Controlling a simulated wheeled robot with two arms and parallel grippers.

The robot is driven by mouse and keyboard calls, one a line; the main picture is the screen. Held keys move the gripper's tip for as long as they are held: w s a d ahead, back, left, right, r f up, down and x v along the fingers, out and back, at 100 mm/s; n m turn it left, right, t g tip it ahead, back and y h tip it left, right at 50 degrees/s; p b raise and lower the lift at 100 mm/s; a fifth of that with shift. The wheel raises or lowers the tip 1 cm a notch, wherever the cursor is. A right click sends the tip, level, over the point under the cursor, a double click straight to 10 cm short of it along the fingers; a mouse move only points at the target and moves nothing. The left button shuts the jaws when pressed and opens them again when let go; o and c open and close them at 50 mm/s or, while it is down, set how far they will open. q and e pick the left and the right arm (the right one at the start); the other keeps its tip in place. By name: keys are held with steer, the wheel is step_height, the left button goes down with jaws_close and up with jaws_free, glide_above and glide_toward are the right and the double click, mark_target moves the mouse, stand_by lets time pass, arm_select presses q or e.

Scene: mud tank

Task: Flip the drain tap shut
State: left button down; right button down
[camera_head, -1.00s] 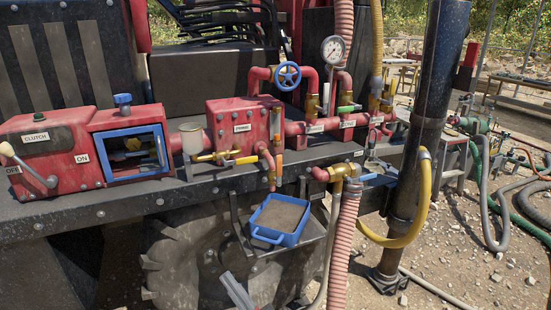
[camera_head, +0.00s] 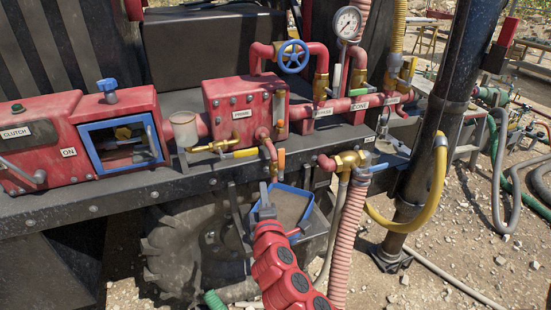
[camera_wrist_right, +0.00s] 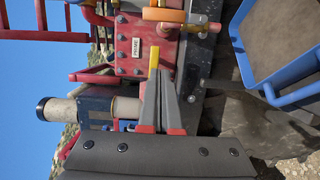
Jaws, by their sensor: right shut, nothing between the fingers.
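No label that I can read names the drain tap. A tap with an upright orange handle (camera_head: 281,160) sits on the short red pipe (camera_head: 268,148) above the blue tray. In the right wrist view the orange handle (camera_wrist_right: 165,15) lies across the top. Left of it in the head view, a brass valve has a yellow lever (camera_head: 246,153) that lies level; it also shows in the wrist view (camera_wrist_right: 153,58). My right gripper (camera_head: 266,190) is shut and empty, in front of the blue tray and below these taps. Its fingertips (camera_wrist_right: 158,76) point toward the yellow lever. My left gripper is out of view.
The blue tray (camera_head: 309,208) holds grey mud below the pipe. A dark post (camera_head: 432,130) and yellow hose (camera_head: 438,190) stand farther right. The red PRIME box (camera_head: 242,110) is behind.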

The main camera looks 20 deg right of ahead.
mark_target(281, 165)
steer(key=shift+s, duration=0.1)
steer(key=shift+r, duration=0.1)
steer(key=w+d+p, duration=0.6)
steer(key=w, duration=0.4)
stand_by(0.5)
